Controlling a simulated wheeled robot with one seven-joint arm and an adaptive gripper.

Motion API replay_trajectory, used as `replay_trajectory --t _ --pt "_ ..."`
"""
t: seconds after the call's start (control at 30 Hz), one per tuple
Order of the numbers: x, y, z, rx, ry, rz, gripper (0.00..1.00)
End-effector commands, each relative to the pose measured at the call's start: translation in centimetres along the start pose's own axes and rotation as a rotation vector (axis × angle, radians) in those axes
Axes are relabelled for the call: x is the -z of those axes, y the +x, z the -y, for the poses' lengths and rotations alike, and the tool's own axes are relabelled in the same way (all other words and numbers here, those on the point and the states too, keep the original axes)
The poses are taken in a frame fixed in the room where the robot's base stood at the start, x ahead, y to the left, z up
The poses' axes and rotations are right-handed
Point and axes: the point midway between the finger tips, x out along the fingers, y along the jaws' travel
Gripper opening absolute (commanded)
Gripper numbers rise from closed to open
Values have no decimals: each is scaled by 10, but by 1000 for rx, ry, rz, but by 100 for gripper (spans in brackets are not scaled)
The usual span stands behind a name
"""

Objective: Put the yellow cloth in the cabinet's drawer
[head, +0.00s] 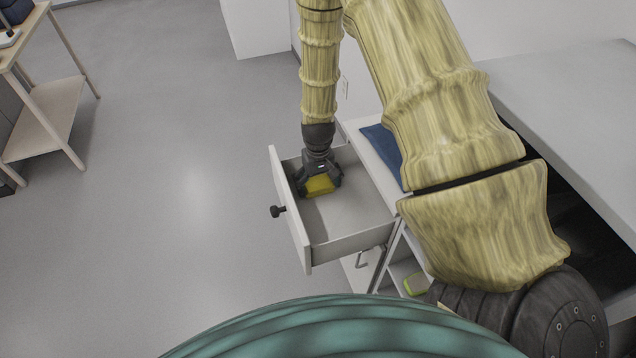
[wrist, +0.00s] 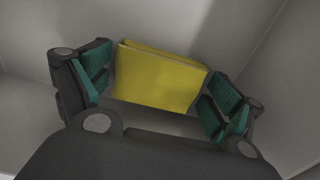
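The yellow cloth (head: 320,184) is a folded block inside the cabinet's pulled-out drawer (head: 345,205), near its front panel. In the wrist view the cloth (wrist: 160,78) lies between the two green-padded fingers, with narrow gaps at its sides. My gripper (head: 319,180) points down into the drawer, its fingers spread on either side of the cloth. The wrist view also shows my gripper (wrist: 160,88). The cloth seems to be at the drawer floor, but its underside is hidden.
The drawer's dark knob (head: 278,211) faces left over open floor. A blue item (head: 383,148) lies on the cabinet top behind my arm. A yellow-green item (head: 415,284) sits lower, below the drawer. A wooden table (head: 50,110) stands far left.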

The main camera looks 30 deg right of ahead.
Motion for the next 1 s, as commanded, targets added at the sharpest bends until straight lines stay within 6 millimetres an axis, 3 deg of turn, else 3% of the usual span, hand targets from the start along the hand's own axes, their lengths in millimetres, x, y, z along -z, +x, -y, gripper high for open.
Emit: replay_trajectory --t 0.5,1.0 --pt "0 -7 0 0 -1 0 100" --pt "1 -74 0 0 -1 -3 100"
